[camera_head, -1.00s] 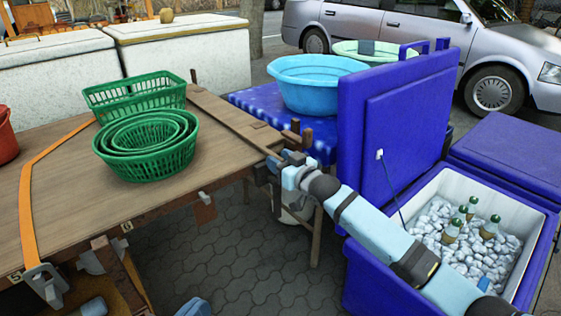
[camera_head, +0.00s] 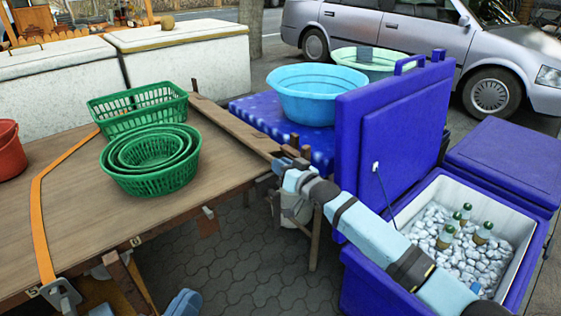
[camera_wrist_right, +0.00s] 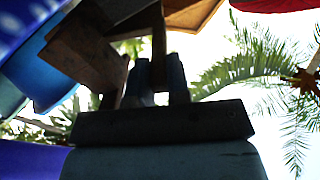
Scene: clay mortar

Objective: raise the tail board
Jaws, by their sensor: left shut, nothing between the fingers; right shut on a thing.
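The tail board (camera_head: 238,127) is a long narrow brown plank along the right end of the wooden table-like bed (camera_head: 75,185). In the head view my right gripper (camera_head: 279,172) is at the plank's near end, close to several short wooden pieces. It is shut on wood there; the exact grip is partly hidden. In the right wrist view the two dark fingers (camera_wrist_right: 157,80) stand either side of a narrow wooden piece (camera_wrist_right: 158,38). My left gripper (camera_head: 101,271) seems to be low at the left, mostly hidden below the bed's front edge, shut and empty.
Nested green baskets (camera_head: 150,160) and another green basket (camera_head: 140,105) stand on the bed. A light-blue tub (camera_head: 317,90) sits on a blue surface beyond the plank. An open blue cooler (camera_head: 520,240) with ice and bottles stands right.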

